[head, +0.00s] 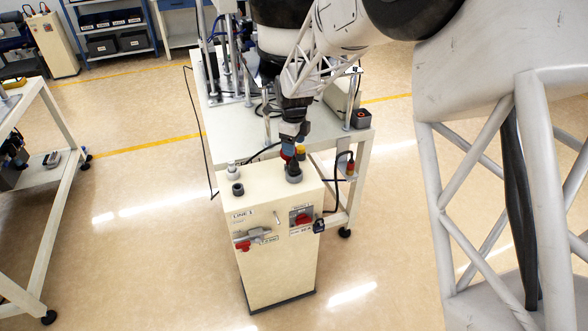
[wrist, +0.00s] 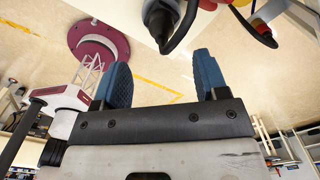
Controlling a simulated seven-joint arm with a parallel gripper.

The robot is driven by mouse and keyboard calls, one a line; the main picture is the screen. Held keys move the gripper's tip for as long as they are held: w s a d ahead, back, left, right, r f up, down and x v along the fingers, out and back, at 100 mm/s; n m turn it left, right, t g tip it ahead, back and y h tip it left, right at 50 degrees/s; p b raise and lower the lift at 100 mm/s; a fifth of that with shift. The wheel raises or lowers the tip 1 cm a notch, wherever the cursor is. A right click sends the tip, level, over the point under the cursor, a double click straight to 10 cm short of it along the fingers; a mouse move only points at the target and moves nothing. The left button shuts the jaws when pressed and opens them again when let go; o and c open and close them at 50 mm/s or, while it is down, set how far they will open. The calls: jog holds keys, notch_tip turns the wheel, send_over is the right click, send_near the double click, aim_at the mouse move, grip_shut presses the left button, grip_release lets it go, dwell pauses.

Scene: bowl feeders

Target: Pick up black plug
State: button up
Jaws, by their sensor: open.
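A black plug (head: 294,174) with a dark round body appears to stand on top of the cream cabinet marked LINE 1 (head: 262,196), at its back right. In the wrist view the black plug (wrist: 160,18) is at the top middle, beyond my fingertips, with a black cable curving off to the right. My gripper (head: 290,152) is just above the cabinet top. Its blue fingers (wrist: 164,72) are apart with nothing between them. In the head view my fingers partly cover the plug, so the exact gap cannot be told.
Another black connector (head: 319,226) with a cable sits at the cabinet's front right. A grey round fitting (head: 238,188) is on the cabinet's top left. A white machine table (head: 228,133) stands behind. Open floor lies left of the cabinet. Red and yellow parts (wrist: 207,4) show near the plug.

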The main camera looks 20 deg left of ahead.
aim_at(294, 158)
jog(key=shift+f, duration=1.3)
jog(key=shift+f, duration=0.15)
jog(key=shift+w+f, duration=0.1)
jog(key=shift+f, duration=2.35)
jog(key=c, duration=1.1)
